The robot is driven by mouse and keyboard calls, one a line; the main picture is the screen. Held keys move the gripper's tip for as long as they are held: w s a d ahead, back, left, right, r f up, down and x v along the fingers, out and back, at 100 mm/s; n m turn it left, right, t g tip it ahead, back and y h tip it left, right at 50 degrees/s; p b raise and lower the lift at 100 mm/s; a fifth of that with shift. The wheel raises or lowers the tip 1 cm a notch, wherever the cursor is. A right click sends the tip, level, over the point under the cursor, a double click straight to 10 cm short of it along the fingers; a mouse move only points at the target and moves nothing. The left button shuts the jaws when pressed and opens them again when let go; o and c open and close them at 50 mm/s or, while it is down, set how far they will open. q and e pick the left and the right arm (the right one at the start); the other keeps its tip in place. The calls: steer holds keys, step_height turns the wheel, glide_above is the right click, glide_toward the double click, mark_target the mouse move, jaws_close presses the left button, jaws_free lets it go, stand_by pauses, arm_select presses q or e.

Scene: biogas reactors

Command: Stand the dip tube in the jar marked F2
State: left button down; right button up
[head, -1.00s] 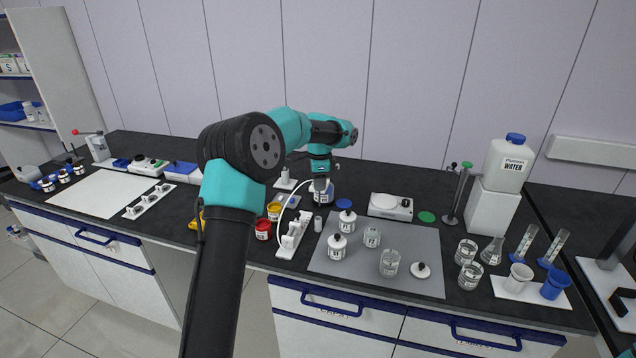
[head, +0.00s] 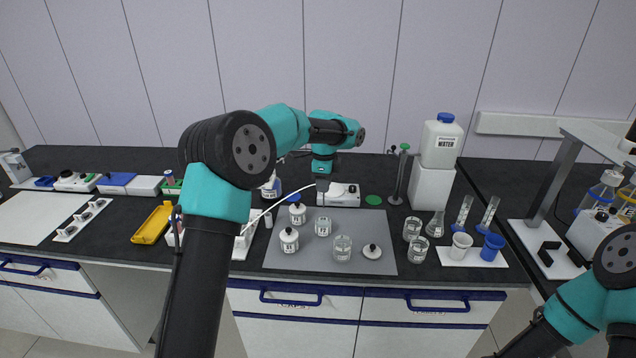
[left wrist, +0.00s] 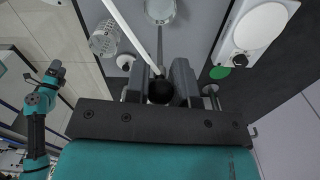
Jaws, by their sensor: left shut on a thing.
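My left gripper (head: 322,184) is shut on the dip tube (head: 282,199), a thin white curved tube slanting down to the left. In the left wrist view the tube (left wrist: 133,36) runs up and left from between the fingers (left wrist: 160,85), with a dark round piece there. The gripper shows in front of the white stirrer plate, above the mat's back edge. Small open glass jars (head: 323,227) and (head: 342,249) stand on the grey mat; their labels are too small to read, so I cannot tell which is F2. My right gripper's jaws cannot be made out.
The stirrer plate (head: 338,196) stands behind. A white rack (head: 243,243) is left, partly behind my arm.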

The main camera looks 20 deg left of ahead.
arm_select(q)
steer(key=shift+f, duration=0.1)
steer(key=shift+f, duration=4.7)
steer(key=shift+c, duration=2.1)
jaws_free()
steer(key=shift+r, duration=0.1)
steer(key=shift+r, duration=3.45)
